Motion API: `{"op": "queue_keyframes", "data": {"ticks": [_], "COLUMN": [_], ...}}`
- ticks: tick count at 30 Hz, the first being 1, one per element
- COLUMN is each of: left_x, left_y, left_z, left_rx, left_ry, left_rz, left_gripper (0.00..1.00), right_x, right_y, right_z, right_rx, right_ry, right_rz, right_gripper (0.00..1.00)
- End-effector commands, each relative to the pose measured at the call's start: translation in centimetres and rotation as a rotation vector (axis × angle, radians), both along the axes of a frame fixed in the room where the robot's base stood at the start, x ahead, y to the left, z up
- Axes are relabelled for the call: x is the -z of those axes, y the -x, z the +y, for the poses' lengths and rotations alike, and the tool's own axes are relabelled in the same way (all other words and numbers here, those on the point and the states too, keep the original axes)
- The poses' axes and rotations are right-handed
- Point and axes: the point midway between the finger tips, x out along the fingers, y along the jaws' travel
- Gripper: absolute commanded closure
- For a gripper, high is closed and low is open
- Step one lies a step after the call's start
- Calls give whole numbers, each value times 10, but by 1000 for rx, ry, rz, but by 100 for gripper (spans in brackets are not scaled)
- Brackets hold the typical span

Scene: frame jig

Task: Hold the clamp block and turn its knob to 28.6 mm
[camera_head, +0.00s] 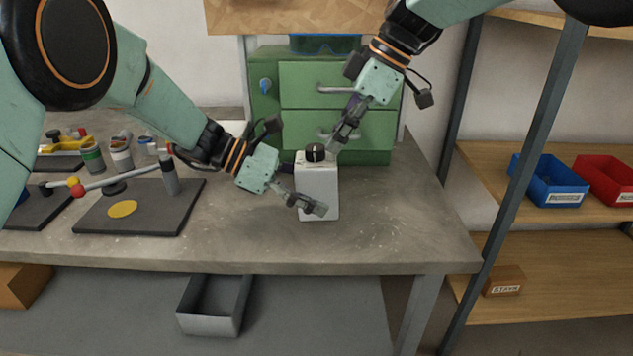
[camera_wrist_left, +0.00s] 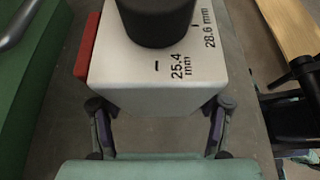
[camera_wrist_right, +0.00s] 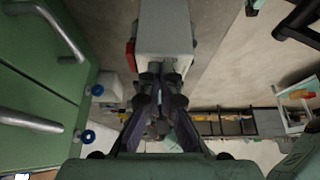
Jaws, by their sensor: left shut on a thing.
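The clamp block (camera_head: 318,192) is a pale grey box standing upright near the middle of the workbench. Its black knob (camera_head: 315,152) is on top and also shows in the left wrist view (camera_wrist_left: 158,18). Beside the knob are the marks "25.4 mm" (camera_wrist_left: 182,66) and "28.6 mm" (camera_wrist_left: 209,28); no pointer on the knob can be made out. My left gripper (camera_head: 312,206) is shut on the block, low on its body. My right gripper (camera_head: 335,146) hangs beside and behind the knob; its fingertips (camera_wrist_right: 162,72) are close together, and contact cannot be told.
A green drawer cabinet (camera_head: 262,108) stands behind the block. A dark mat (camera_head: 150,220) with a yellow disc (camera_head: 123,209) lies to the left. A shelf with blue (camera_head: 552,185) and red (camera_head: 606,182) bins is at the right. The bench right of the block is clear.

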Motion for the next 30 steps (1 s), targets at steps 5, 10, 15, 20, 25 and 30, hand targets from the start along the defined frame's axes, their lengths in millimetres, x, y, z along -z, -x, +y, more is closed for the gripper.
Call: {"op": "queue_keyframes", "data": {"ticks": [5,10,15,20,25,30], "left_x": [5,4,4,3,3,2], "left_y": [3,2,2,1,1,0], "left_z": [0,0,1,1,1,1], "left_rx": [2,0,-1,-2,-3,-3], "left_ry": [-4,-3,-3,-3,-2,-2], "left_rz": [11,10,10,8,7,6], "left_gripper": [66,66,66,66,66,66], "right_x": [-1,-15,-32,-48,-59,-60], "right_y": [-1,-1,-1,-1,-1,0], "right_z": [-5,-5,-5,-4,-4,-4], "right_rx": [0,0,0,-1,0,0], "right_ry": [-1,0,2,1,1,2], "right_rz": [-1,-2,-2,-3,-1,1], "right_gripper": [100,100,100,100,100,100]}}
